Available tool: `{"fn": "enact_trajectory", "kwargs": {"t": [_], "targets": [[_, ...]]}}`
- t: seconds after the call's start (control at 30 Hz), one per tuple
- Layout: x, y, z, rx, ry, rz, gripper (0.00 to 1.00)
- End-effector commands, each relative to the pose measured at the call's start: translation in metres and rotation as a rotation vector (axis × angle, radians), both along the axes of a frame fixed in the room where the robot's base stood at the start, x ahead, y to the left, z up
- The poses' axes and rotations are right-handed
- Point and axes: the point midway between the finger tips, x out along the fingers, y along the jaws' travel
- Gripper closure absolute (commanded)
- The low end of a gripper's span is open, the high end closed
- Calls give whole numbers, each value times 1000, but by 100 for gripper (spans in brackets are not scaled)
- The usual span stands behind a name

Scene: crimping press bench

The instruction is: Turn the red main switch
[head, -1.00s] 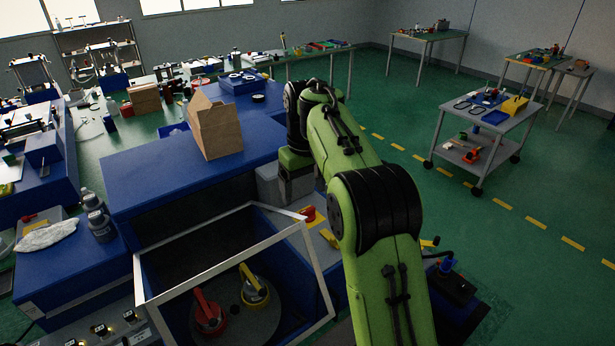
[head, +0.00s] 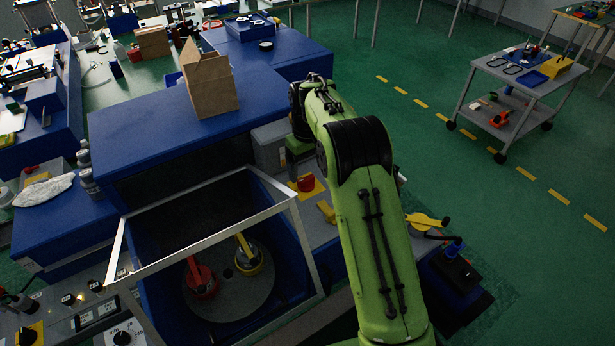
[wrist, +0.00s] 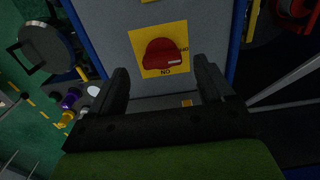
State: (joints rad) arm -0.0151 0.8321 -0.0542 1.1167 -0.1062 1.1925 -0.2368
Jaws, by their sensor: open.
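The red main switch (wrist: 163,53) is a rounded red knob with a white mark, on a yellow plate (wrist: 137,43) with dark lettering. In the wrist view it lies just ahead of my gripper (wrist: 161,70), between the lines of the two dark fingers. The fingers are apart with nothing between them, and I cannot tell whether either touches the knob. In the head view the switch (head: 305,183) sits on the machine's grey right-hand panel, below my wrist. My fingertips are not clear there.
An open white-framed guard (head: 205,240) stands left of the switch, over a turntable with red and yellow tools. A yellow part (head: 326,211) is close in front of the switch. A cardboard box (head: 210,85) stands on the blue housing.

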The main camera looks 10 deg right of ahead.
Motion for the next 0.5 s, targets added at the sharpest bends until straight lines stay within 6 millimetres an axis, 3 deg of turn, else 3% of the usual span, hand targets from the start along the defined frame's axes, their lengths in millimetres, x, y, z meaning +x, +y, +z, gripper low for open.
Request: {"fn": "enact_trajectory", "kwargs": {"t": [0.1,0.2,0.5], "targets": [[-1,0,-22,0,3,0,19],[0,0,-31,0,0,0,19],[0,0,-35,0,-1,0,21]]}}
